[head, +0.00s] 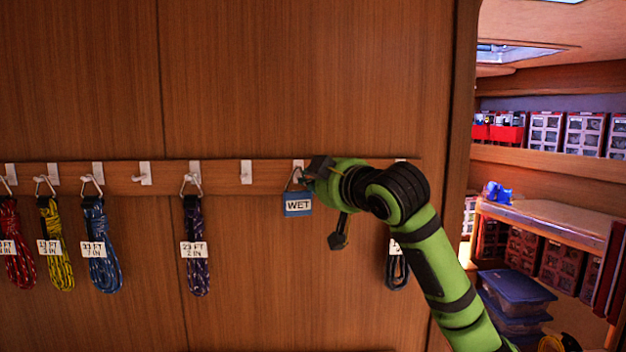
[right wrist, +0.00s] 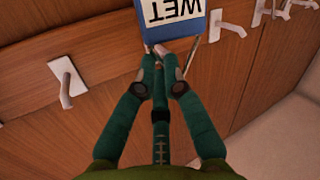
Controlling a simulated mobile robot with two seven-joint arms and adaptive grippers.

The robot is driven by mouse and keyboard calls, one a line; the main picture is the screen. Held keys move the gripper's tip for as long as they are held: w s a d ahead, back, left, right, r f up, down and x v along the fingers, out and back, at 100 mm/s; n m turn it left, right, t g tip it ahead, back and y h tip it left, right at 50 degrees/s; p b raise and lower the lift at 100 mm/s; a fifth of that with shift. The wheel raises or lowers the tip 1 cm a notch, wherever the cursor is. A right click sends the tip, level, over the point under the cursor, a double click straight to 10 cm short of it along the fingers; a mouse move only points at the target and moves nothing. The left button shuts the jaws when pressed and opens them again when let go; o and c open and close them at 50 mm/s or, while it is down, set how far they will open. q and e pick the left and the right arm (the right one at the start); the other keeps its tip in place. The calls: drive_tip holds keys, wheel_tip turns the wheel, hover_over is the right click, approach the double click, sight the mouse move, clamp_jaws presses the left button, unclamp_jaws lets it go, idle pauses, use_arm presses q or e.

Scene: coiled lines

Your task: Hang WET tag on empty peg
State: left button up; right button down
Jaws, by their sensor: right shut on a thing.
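The WET tag (head: 298,206) is a blue block with a white label, hanging upright just below a white peg (head: 298,165) on the wooden rail. In the right wrist view the tag (right wrist: 170,22) appears upside down, beyond the fingertips. My right gripper (head: 308,178) is at the tag's top, level with the rail. In the right wrist view its fingers (right wrist: 160,66) are closed together on the tag's thin shackle. I cannot tell whether the shackle is around the peg or in front of it. A bare peg (right wrist: 66,86) shows left of the fingers there. My left gripper is out of view.
Bare pegs (head: 246,172) and (head: 144,174) are on the rail (head: 220,172). Coiled lines hang left: red (head: 10,240), yellow (head: 56,245), blue (head: 100,245), purple (head: 196,250). A dark coil (head: 397,268) hangs partly behind my right arm. Shelves stand at the right.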

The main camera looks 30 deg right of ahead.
drive_tip(key=w, duration=0.1)
drive_tip(key=w+d+f, duration=0.1)
drive_tip(key=w, duration=0.1)
drive_tip(key=shift+d+f, duration=0.1)
drive_tip(key=shift+f, duration=0.1)
drive_tip(key=shift+s+r, duration=0.1)
drive_tip(key=shift+s, duration=0.3)
drive_tip(key=shift+w, duration=0.15)
drive_tip(key=c, duration=1.3)
unclamp_jaws()
drive_tip(key=shift+o, duration=0.2)
